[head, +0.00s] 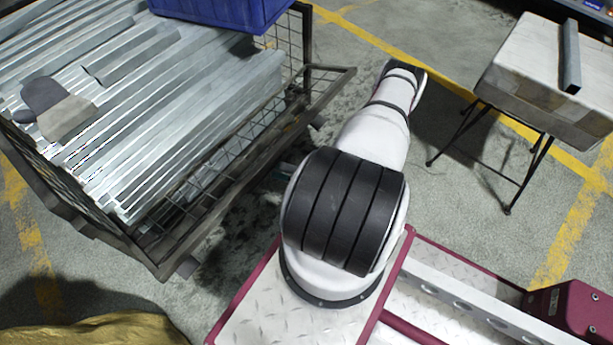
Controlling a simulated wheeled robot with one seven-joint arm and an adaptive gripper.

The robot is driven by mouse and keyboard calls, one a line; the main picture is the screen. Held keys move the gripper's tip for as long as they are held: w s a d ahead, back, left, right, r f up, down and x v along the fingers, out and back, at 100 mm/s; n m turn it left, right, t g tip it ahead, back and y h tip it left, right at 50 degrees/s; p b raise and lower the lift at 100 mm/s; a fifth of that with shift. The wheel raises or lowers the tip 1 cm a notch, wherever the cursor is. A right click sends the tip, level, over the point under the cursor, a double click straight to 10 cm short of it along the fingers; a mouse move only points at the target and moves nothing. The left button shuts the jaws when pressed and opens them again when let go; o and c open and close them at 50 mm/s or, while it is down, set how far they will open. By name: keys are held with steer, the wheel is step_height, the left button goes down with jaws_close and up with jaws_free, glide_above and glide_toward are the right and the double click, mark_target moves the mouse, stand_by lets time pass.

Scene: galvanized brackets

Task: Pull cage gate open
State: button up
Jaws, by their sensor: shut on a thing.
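The cage (306,40) is a dark metal-framed wire-mesh container at the left, filled with long galvanized brackets (150,100). Along its right side a low dark frame with mesh (235,185) runs from the near corner to the far right corner, where it juts out past the upright post. I take this to be the gate, but cannot tell its exact angle. My white arm reaches away from me, up the picture, to the right of the cage. My gripper does not show; the arm's end hides it or it is out of sight.
A blue crate (225,12) sits on the brackets at the back. Grey and tan gloves (58,105) lie on the brackets. A thin-legged table (530,95) with a grey bar (571,55) stands at right. A yellow cloth (100,330) is at lower left.

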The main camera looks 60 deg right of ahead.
steer(key=s+d+f, duration=0.3)
steer(key=s+f, duration=0.1)
steer(key=f, duration=0.1)
steer(key=shift+s+d, duration=0.2)
steer(key=shift+d, duration=0.1)
stand_by(0.5)
stand_by(0.7)
